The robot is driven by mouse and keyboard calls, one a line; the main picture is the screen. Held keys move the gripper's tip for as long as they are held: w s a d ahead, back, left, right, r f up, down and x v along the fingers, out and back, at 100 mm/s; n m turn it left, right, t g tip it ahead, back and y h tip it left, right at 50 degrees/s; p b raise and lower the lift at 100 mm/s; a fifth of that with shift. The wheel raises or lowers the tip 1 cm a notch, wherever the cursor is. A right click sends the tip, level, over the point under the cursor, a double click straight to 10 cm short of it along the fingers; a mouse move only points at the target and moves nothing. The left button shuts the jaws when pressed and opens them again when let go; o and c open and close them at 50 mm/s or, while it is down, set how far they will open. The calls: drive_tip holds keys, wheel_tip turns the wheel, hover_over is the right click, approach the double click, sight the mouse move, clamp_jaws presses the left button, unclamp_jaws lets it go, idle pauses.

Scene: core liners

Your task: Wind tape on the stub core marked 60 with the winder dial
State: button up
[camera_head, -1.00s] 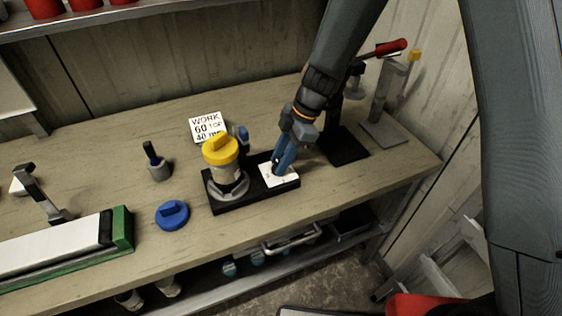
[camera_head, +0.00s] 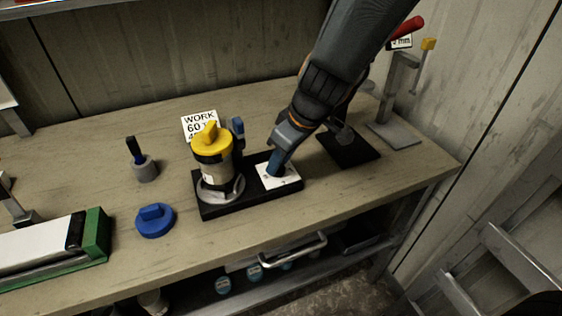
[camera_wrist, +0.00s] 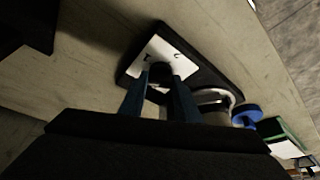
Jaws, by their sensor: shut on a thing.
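The winder is a black base (camera_head: 237,203) on the bench. On its left end a pale core (camera_head: 217,174) stands upright in a grey ring, with a yellow handled cap (camera_head: 211,139) on top. I cannot read a number on the core. On the right end is a white dial plate (camera_head: 286,181), also in the wrist view (camera_wrist: 178,57). My gripper (camera_head: 275,166) points down at this plate, its blue fingers shut on the dark dial knob (camera_wrist: 160,73). The fingers mostly hide the knob in the head view.
A work card (camera_head: 199,125) showing 60 stands behind the winder. A blue handled cap (camera_head: 155,220) and a grey pot with a dark handle (camera_head: 144,168) are at left. A green-ended long block (camera_head: 92,238) lies front left. A black pad (camera_head: 350,150) and metal stand (camera_head: 393,132) are right.

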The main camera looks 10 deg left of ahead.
drive_tip(key=m+p, duration=0.2)
drive_tip(key=m+t+h+p, duration=0.1)
drive_tip(key=m+p, duration=0.1)
drive_tip(key=shift+s+a+r, duration=0.1)
drive_tip(key=shift+s+r, duration=0.05)
drive_tip(key=shift+r, duration=0.05)
drive_tip(key=m+p, duration=0.2)
drive_tip(key=p, duration=0.3)
drive_tip(key=m+t+h+p, duration=0.1)
drive_tip(key=m+p, duration=0.1)
drive_tip(key=p, duration=0.3)
drive_tip(key=shift+a+r, duration=0.15)
drive_tip(key=shift+m+h+p, duration=0.3)
drive_tip(key=shift+m+p, duration=0.1)
drive_tip(key=shift+p, duration=0.7)
drive_tip(key=shift+a+f+m, duration=0.1)
drive_tip(key=shift+f+m, duration=0.15)
drive_tip(key=shift+m, duration=0.25)
drive_tip(key=shift+m+h, duration=0.3)
drive_tip(key=o, duration=1)
drive_tip(key=shift+o, duration=0.2)
drive_tip(key=v, duration=0.7)
drive_tip(key=shift+r, duration=0.3)
